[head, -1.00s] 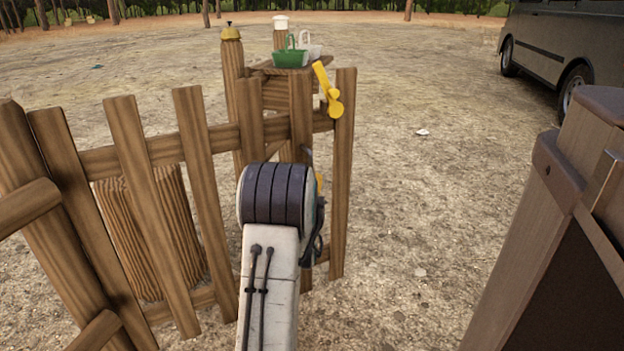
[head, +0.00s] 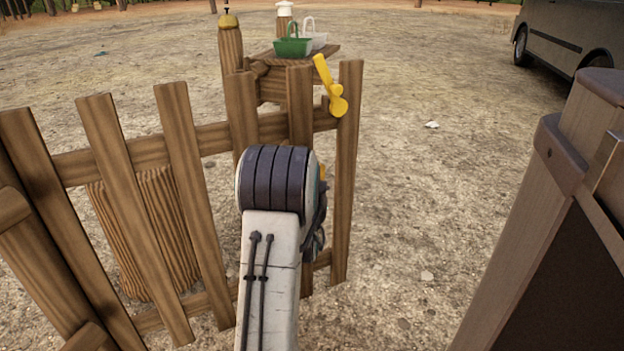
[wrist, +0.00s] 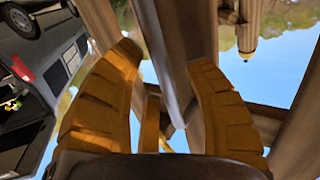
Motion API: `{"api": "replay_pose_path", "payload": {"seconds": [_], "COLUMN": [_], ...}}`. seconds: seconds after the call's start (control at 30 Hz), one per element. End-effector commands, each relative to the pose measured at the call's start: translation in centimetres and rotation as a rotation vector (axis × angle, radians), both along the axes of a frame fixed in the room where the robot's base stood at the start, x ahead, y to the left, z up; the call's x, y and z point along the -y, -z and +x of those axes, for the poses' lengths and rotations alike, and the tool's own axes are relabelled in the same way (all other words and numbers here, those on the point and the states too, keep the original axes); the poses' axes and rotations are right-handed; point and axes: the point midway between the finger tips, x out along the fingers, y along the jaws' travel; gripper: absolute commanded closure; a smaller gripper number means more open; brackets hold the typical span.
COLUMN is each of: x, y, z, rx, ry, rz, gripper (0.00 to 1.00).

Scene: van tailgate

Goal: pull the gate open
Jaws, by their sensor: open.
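The wooden picket gate (head: 180,190) stands across the left and middle of the head view, its right end picket (head: 347,150) beside open ground. A yellow latch lever (head: 330,88) sits at its upper right, tilted. My arm reaches up to the gate's right part and hides most of my gripper in the head view. In the wrist view my gripper (wrist: 165,60) is open, its two yellow fingers spread apart. A grey-brown upright bar (wrist: 165,50) and a thin yellow strip (wrist: 151,125) show between the fingers. I cannot tell whether a finger touches the bar.
A dark brown wooden structure (head: 580,150) stands close at the right. A dark van (head: 570,35) is at the back right. A green basket (head: 292,46) and a white one sit on a small shelf behind the gate. Bare ground lies between gate and structure.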

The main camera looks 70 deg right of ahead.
Motion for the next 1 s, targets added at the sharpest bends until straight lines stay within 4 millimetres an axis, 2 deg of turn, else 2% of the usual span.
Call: {"api": "replay_pose_path", "payload": {"seconds": [0.07,0.6,1.0], "x": [0.00,0.01,0.04], "y": [0.00,0.02,0.03], "z": [0.00,-0.02,-0.08], "rx": [0.000,0.000,0.000], "ry": [0.000,0.000,0.002], "rz": [0.000,0.001,0.001], "gripper": [0.51,0.99,1.00]}}
